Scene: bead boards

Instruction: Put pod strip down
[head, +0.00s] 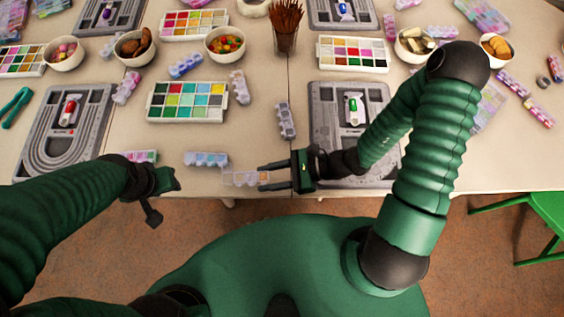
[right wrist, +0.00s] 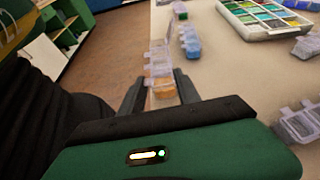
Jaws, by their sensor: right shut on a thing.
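My right gripper (head: 268,180) is shut on a clear pod strip (head: 238,178) at the table's front edge. The strip points left from the fingers and has an orange-filled pod at the gripped end. In the right wrist view the strip (right wrist: 161,66) stretches away from between the fingers (right wrist: 160,88), beside the table edge. Whether it touches the table is unclear. My left gripper (head: 165,180) is at the front edge on the left, apart from the strip; its finger opening cannot be made out.
A blue pod strip (head: 206,159) lies just behind the held one; it also shows in the right wrist view (right wrist: 189,42). Another strip (head: 285,119) lies farther back. A bead tray (head: 187,101) and grey bead boards (head: 325,104) stand behind. Bare table (head: 255,140) lies between them.

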